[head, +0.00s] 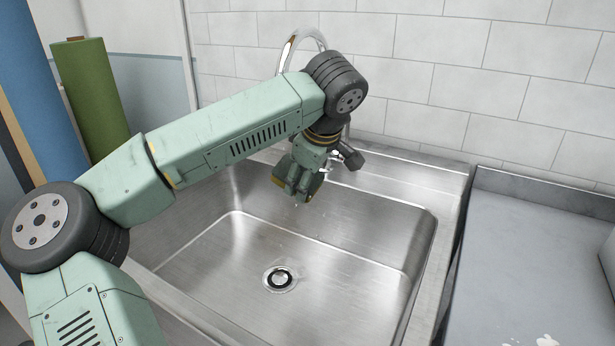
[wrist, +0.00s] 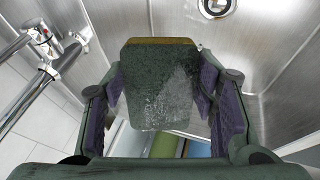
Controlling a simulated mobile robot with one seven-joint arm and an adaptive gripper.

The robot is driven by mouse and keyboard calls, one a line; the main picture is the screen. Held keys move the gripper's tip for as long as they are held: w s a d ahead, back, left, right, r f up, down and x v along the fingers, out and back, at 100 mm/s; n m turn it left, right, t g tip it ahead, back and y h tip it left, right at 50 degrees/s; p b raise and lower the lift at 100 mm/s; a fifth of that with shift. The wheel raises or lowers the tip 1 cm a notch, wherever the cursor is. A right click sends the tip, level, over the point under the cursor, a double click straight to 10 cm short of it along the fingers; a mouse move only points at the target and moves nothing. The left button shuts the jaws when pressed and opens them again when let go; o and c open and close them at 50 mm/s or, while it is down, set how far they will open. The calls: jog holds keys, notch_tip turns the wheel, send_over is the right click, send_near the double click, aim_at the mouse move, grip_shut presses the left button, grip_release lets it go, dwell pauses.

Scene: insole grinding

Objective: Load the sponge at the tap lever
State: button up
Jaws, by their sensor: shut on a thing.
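My gripper (head: 299,186) is over the back part of the sink, just in front of the tap (head: 292,42). In the wrist view it is shut on the sponge (wrist: 152,72), a dark green block with a brownish strip along its top edge and a paler speckled patch. The purple-faced fingers grip it from both sides. The tap's chrome body (wrist: 43,40), with a small red and blue mark, is left of the sponge and apart from it. My arm hides much of the tap in the head view, and I cannot clearly make out its lever.
The steel sink (head: 215,262) is empty, with a drain (head: 280,279) in its floor. A grey worktop (head: 535,250) lies to the right, with white spots near its front. Green (head: 90,95) and blue (head: 30,85) rolls stand at the left. A tiled wall (head: 450,80) closes the back.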

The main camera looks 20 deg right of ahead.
jog(key=shift+s, duration=0.15)
jog(key=s+b, duration=0.2)
jog(key=s, duration=0.5)
jog(key=shift+s+a, duration=0.2)
jog(key=shift+s, duration=0.2)
dwell(1.4)
jog(key=s+r+p, duration=0.2)
jog(key=s+r, duration=0.2)
jog(key=s, duration=0.1)
dwell(0.4)
jog(key=shift+a, duration=0.1)
dwell(0.5)
